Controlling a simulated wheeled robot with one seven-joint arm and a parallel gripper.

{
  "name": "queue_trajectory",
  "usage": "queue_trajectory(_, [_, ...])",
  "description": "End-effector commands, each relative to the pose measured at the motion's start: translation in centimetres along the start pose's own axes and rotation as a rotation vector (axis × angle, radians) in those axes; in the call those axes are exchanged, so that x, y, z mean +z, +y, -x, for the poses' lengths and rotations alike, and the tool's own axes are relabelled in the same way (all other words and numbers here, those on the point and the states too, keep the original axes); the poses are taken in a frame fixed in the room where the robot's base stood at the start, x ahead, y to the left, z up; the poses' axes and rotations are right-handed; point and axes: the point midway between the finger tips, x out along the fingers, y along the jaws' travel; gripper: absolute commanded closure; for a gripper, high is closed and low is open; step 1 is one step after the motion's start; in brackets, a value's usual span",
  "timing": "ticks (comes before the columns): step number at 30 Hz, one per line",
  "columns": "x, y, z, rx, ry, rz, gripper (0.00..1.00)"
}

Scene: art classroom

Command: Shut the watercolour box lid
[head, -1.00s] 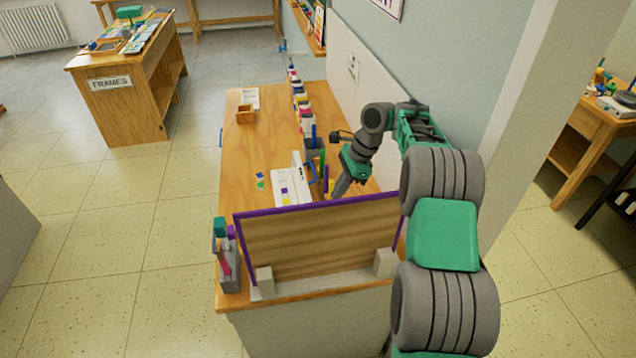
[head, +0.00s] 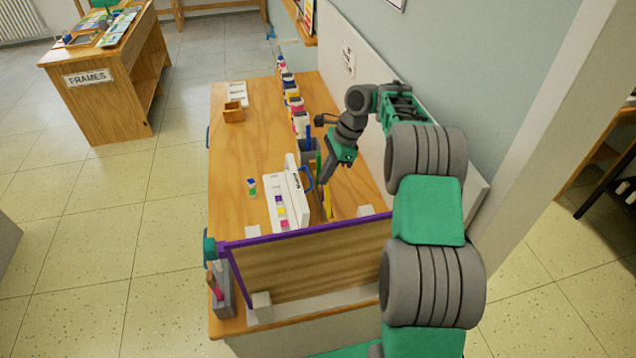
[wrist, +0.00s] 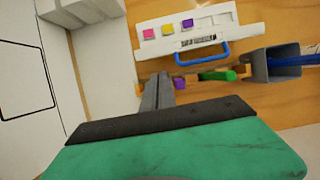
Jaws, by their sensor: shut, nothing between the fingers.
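The watercolour box (head: 274,216) is white, with pink, yellow and purple paint squares, and lies on the wooden table. A raised white part with a dark label, seemingly its lid (head: 299,192), stands along its right side, with a blue handle (head: 308,180). How far the lid is open is hard to tell. The box also shows at the top of the wrist view (wrist: 225,20), its blue handle (wrist: 203,58) towards me. My gripper (head: 325,187) is shut and empty, right of the box and apart from it; its fingers (wrist: 158,90) point towards the handle side.
Coloured sticks (head: 327,203) stand close by my gripper. A grey cup (wrist: 275,62) stands beside the box. A purple-edged board (head: 310,265) stands at the near table edge. A row of paint bottles (head: 295,105) runs behind. The table's left side is mostly clear.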

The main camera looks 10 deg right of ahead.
Motion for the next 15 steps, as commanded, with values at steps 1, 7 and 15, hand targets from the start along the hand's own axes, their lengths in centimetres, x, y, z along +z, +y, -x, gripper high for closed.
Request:
queue_trajectory(1, [-0.1,0.2,-1.3,0.005,-0.001,-0.002,1.0])
queue_trajectory(7, [0.0,0.2,-5.4,0.008,-0.001,-0.003,1.0])
queue_trajectory(15, [0.1,0.1,-8.7,0.004,0.0,0.001,1.0])
